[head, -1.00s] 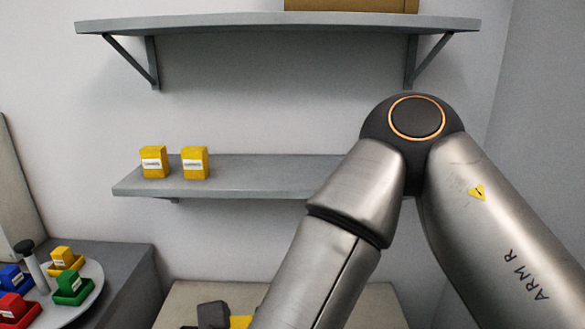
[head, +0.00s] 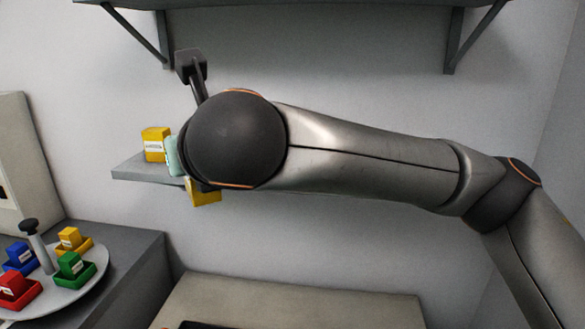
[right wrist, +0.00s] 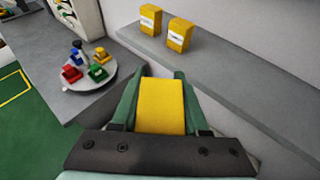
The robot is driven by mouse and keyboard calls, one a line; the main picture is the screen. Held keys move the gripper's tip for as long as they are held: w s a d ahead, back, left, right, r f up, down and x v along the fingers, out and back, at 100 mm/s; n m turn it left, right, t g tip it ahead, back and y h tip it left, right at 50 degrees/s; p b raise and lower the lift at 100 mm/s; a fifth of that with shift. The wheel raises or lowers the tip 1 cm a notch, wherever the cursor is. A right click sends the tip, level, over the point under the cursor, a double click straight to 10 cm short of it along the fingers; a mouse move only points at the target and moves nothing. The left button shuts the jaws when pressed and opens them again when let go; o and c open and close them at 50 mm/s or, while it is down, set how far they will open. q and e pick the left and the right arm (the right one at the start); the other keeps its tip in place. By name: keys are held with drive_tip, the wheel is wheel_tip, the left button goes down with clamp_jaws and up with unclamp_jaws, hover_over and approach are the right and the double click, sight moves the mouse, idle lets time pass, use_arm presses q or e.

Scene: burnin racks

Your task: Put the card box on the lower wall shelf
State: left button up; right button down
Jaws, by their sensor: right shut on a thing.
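The yellow card box (right wrist: 160,108) is between the green fingers of my right gripper (right wrist: 161,84), which is shut on it. In the head view part of this box (head: 205,193) shows below my wrist, in front of the lower wall shelf (head: 138,171). The wrist hides most of the gripper there. In the right wrist view the box is in front of the shelf (right wrist: 235,72), apart from two similar yellow boxes standing on it: a left one (right wrist: 150,19) and a right one (right wrist: 180,34). My left gripper is not in view.
The shelf looks clear to the right of the two boxes in the right wrist view. The upper shelf (head: 310,25) hangs above. A round tray (head: 75,298) with coloured blocks and a post stands on the grey counter (head: 130,265) at left. A pale bench top (head: 300,300) lies below.

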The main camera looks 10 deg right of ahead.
drive_tip(key=w+d+r+n+y+b, duration=0.1)
drive_tip(key=w+d+r, duration=0.35)
drive_tip(key=d, duration=0.25)
drive_tip(key=w+d+r+b, duration=0.1)
drive_tip(key=w+d+r, duration=0.2)
drive_tip(key=w+d, duration=0.3)
drive_tip(key=shift+g, duration=0.3)
drive_tip(key=d+f, duration=0.2)
drive_tip(key=d, duration=0.2)
drive_tip(key=d+f, duration=0.3)
drive_tip(key=d, duration=0.2)
drive_tip(key=s+d+f+p, duration=0.1)
drive_tip(key=d+f, duration=0.2)
drive_tip(key=d, duration=0.2)
drive_tip(key=shift+d+f, duration=0.2)
drive_tip(key=shift+f, duration=0.05)
drive_tip(key=shift+d+f, duration=0.35)
drive_tip(key=shift+f, duration=0.05)
wheel_tip(320, 180, down, 3)
drive_tip(key=shift+d+f, duration=0.15)
